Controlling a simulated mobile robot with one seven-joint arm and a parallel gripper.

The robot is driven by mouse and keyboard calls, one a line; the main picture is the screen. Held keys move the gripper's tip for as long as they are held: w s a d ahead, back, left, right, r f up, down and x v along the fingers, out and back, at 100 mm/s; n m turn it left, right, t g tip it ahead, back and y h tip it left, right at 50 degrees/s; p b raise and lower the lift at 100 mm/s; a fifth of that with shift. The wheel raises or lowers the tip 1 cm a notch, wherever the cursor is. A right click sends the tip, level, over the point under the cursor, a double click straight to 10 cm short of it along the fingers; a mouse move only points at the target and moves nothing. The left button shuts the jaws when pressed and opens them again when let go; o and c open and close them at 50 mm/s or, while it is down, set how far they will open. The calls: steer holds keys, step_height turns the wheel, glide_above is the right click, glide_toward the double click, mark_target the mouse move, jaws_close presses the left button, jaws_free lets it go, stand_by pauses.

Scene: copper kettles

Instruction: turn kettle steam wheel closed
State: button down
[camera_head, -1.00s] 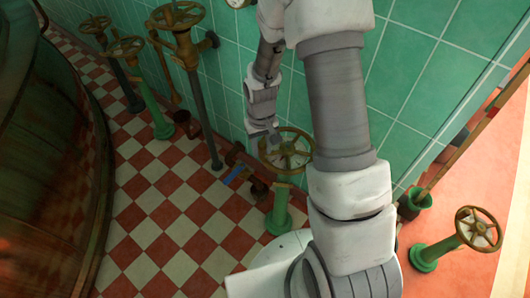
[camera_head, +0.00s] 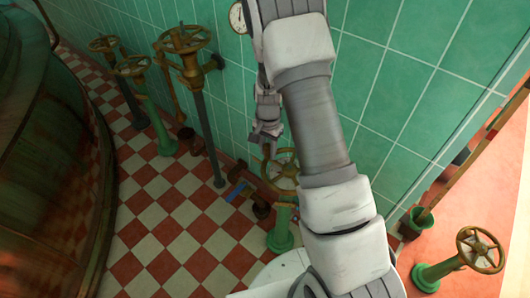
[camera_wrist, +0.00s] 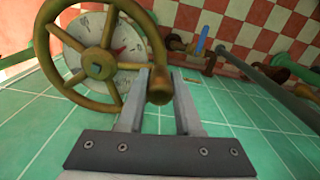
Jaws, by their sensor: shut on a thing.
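The steam wheel is a brass spoked handwheel (camera_head: 285,183) on a green post (camera_head: 281,232) beside the tiled wall. In the wrist view the wheel (camera_wrist: 98,65) fills the upper left, over a pale dial (camera_wrist: 128,45) with red marks. My gripper (camera_head: 267,147) is at the wheel's upper left rim in the head view, where my arm hides part of the wheel. The exact contact is partly hidden.
Several other valve wheels stand around: a tall brass one (camera_head: 182,40), a green-post one (camera_head: 131,65) and one at lower right (camera_head: 481,249). A large copper kettle (camera_head: 45,170) fills the left. Low pipework with a blue part (camera_head: 236,191) lies left of the post. Checkered floor between is clear.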

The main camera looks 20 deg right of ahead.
steer(key=shift+w+d+r+m+p, duration=0.15)
steer(key=shift+w+d+m, duration=0.2)
steer(key=shift+m, duration=0.2)
steer(key=shift+w+d+f+m+p, duration=0.15)
steer(key=shift+w+d+m, duration=0.1)
steer(key=shift+d+m, duration=0.25)
steer(key=shift+r, duration=0.1)
steer(key=c, duration=0.6)
jaws_free()
steer(key=shift+a, duration=0.1)
steer(key=shift+s, duration=0.1)
step_height(320, 180, up, 17)
steer(key=p, duration=0.4)
steer(key=shift+r, duration=0.15)
